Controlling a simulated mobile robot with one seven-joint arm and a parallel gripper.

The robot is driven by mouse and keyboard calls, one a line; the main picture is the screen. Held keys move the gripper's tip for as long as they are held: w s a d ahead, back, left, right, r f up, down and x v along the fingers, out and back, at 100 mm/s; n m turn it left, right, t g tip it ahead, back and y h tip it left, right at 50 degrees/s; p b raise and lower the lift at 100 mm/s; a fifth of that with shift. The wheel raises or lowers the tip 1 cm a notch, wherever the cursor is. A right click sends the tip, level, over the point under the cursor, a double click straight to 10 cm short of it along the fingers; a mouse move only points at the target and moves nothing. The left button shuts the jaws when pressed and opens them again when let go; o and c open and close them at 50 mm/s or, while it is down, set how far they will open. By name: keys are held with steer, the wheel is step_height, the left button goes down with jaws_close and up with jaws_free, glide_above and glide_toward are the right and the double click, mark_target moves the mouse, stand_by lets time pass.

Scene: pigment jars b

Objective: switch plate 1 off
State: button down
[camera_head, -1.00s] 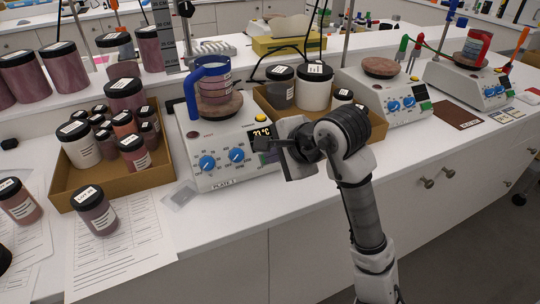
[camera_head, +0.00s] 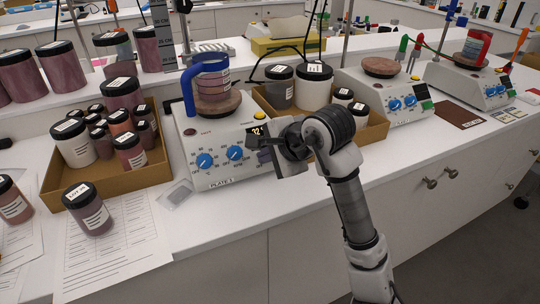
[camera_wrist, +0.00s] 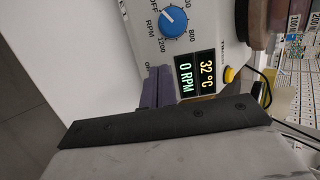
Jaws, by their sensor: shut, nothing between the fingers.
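Plate 1 (camera_head: 190,142) is a white hotplate with two blue knobs (camera_head: 204,160) and a "PLATE 1" label on its front. A pink-filled vessel stands on its round top, with a blue holder (camera_head: 189,92) beside it. Its lit display (camera_wrist: 195,76) reads 32 °C and 0 RPM in the wrist view. My gripper (camera_head: 264,148) is shut and empty at the right end of the front panel, just below the display.
A cardboard tray of jars (camera_head: 106,181) stands left of plate 1, with a jar (camera_head: 88,209) in front. Another tray (camera_head: 376,130) holds jars behind my arm. Two more hotplates (camera_head: 397,100) stand to the right. The counter's front strip is mostly clear.

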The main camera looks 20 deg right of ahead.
steer(key=shift+w+f+b, duration=0.2)
steer(key=shift+f+b, duration=0.15)
steer(key=shift+b, duration=0.05)
steer(key=shift+r, duration=0.1)
steer(key=a+b+v, duration=0.1)
steer(key=b+v, duration=0.1)
steer(key=v, duration=1.5)
steer(key=shift+s+r, duration=0.25)
steer(key=shift+r, duration=0.1)
steer(key=shift+d, duration=0.1)
